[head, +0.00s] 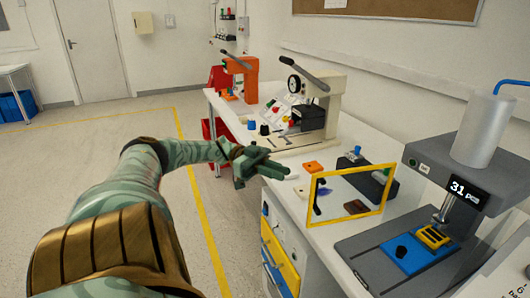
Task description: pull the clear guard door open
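The clear guard door (346,193) is a see-through pane in a yellow frame. It stands upright on the bench, left of the grey press (415,245). A dark device and a brown piece show through or behind the pane. My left gripper (272,168) is dark green and sits left of the door, near the bench's front edge. It is apart from the door, with a clear gap to the frame. Nothing shows between its fingers, but their spacing is hard to make out. My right gripper is out of view.
The press has a "31 pcs" display (464,189), a blue fixture (408,254) and a yellow part (433,236). A cream lever press (315,105) and an orange one (240,75) stand farther back. An orange block (313,167) lies near the door. The floor at left is clear.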

